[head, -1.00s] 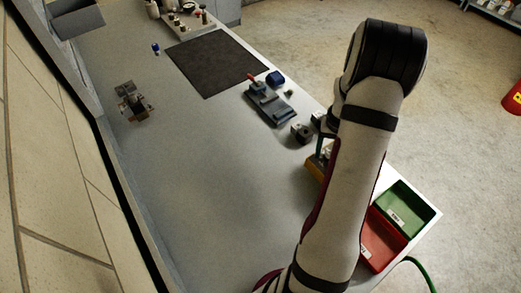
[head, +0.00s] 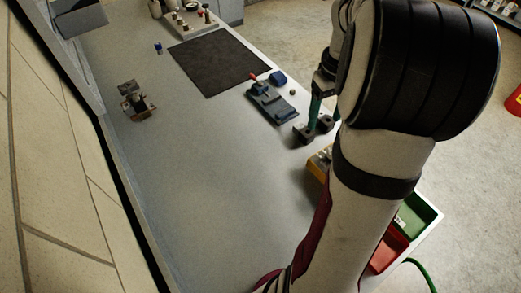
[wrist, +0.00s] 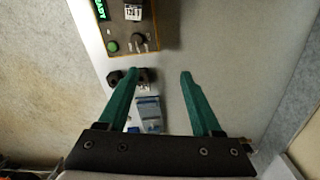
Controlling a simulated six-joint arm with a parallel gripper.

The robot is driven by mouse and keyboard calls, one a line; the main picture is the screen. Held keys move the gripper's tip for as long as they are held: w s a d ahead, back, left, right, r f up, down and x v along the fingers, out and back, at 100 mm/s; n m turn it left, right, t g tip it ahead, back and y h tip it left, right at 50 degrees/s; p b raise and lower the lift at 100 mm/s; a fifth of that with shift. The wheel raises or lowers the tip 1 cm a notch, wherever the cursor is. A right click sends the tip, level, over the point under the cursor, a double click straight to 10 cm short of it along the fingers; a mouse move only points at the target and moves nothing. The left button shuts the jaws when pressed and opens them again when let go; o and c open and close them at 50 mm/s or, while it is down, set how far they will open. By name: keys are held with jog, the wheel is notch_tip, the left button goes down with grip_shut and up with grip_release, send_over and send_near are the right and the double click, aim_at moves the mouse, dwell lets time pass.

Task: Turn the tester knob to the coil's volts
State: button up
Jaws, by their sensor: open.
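The tester (wrist: 121,47) is a yellow-edged box at the top of the wrist view. It has a black round knob (wrist: 139,40), a green button (wrist: 112,46) and a green lit display (wrist: 100,9). A white label (wrist: 133,13) on it seems to read 120 V. In the head view the tester (head: 319,162) is mostly hidden behind my arm. My gripper (wrist: 160,74) is open and empty, its green fingers pointing toward the tester. The knob is beyond the left fingertip, apart from it. In the head view my gripper (head: 314,108) is partly hidden. I cannot tell which part is the coil.
Two dark blocks (head: 303,134) lie beside the tester; one (wrist: 148,78) is near my left finger. A grey-blue vise-like fixture (head: 270,101) stands by a dark mat (head: 220,62). Green (head: 417,215) and red (head: 386,250) bins sit at the edge. The table's middle is clear.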

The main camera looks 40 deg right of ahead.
jog(key=s+a+r+m+y, duration=0.1)
jog(key=a+r, duration=0.1)
jog(key=a, duration=1.6)
jog(key=shift+s+a, duration=0.1)
